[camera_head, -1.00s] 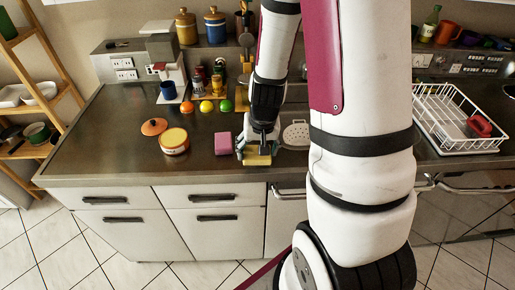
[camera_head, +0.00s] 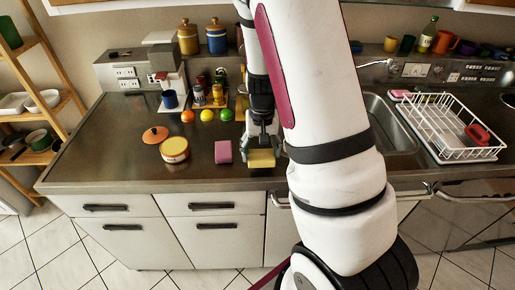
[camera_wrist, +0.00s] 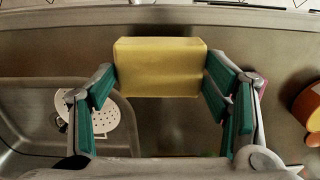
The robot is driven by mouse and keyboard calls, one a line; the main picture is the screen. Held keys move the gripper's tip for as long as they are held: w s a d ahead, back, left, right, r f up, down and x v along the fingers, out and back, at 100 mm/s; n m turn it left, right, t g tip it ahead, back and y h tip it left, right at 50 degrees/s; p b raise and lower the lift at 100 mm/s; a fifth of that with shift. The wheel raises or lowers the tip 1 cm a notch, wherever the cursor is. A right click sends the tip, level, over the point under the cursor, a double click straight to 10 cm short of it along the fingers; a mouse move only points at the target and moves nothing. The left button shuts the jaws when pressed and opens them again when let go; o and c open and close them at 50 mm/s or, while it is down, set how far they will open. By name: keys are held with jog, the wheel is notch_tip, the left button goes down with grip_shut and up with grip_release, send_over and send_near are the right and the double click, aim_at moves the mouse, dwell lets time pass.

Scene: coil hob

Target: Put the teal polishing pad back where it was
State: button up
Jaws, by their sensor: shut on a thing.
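My gripper (camera_head: 263,142) is over the front of the dark counter and shut on a yellow block (camera_head: 261,159). In the wrist view the yellow block (camera_wrist: 160,68) sits between my two fingertips (camera_wrist: 160,80), one at each side. The inner faces of my fingers are teal. I cannot make out a separate teal polishing pad in either view. Whether the yellow block touches the counter is not clear.
A pink block (camera_head: 223,152) stands just left of my gripper. A yellow-topped round tin (camera_head: 174,149) and an orange lid (camera_head: 155,134) lie farther left. A sink (camera_head: 392,125) and a white dish rack (camera_head: 448,128) are to the right.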

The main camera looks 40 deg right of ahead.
jog(key=w, duration=0.1)
jog(key=w+d, duration=0.1)
jog(key=w, duration=0.1)
jog(key=w+d, duration=0.1)
jog(key=w, duration=0.1)
jog(key=shift+f, duration=0.25)
jog(key=shift+f+p, duration=0.5)
jog(key=shift+f, duration=1.25)
jog(key=o, duration=1)
